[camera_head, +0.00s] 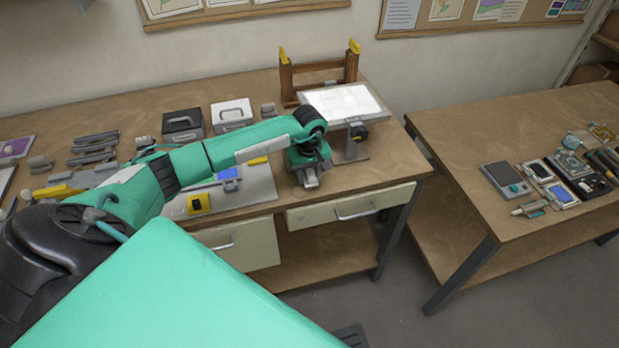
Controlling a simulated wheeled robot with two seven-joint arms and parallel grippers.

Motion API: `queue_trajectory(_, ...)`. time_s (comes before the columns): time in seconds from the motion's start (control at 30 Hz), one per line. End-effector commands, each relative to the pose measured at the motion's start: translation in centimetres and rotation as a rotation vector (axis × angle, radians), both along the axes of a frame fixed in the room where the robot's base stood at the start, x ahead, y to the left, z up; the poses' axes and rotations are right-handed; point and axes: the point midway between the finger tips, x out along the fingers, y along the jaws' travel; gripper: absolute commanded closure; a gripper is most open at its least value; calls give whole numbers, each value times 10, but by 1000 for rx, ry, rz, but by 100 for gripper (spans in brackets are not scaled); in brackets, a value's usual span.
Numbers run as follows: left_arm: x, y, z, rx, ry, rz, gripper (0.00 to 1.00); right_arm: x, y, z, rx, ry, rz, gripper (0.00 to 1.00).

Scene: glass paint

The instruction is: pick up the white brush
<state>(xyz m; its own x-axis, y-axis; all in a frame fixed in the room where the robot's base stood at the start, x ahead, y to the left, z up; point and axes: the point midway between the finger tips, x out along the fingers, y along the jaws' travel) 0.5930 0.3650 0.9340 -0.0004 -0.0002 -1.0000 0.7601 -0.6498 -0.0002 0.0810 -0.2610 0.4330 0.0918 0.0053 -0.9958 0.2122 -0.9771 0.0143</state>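I cannot pick out the white brush with certainty; many of the tools on the tables are too small to tell apart. My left arm reaches across the left workbench (385,185). My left gripper (310,181) points down near the bench's front edge, just right of a grey mat (262,190). Its fingers are small and partly hidden, so I cannot tell whether they are open or hold anything. My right gripper is out of view.
A white panel on a stand (345,103) and a wooden frame (286,82) stand behind the gripper. Two cases, black (182,124) and white (231,114), are at the back. A second table (480,130) at right holds several small devices. A gap separates the tables.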

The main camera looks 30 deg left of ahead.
Motion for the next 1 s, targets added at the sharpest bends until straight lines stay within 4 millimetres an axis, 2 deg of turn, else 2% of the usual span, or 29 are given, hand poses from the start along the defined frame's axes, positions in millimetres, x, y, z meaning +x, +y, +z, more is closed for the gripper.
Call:
queue_trajectory(0.07, 0, 0, 0, 0, 0, 0, 85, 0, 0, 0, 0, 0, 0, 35)
queue_trajectory(0.1, 0, 0, 0, 0, 0, 0, 89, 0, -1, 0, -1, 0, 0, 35)
queue_trajectory(0.37, 0, 0, 3, 0, -1, 0, 89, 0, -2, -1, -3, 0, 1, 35)
queue_trajectory(0.57, 1, 0, 21, 0, -4, 0, 89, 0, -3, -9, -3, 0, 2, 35)
queue_trajectory(0.77, 2, 1, 66, 2, -8, -1, 89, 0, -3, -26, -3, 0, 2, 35)
queue_trajectory(1.0, 2, 0, 135, 1, -7, 0, 89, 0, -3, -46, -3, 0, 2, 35)
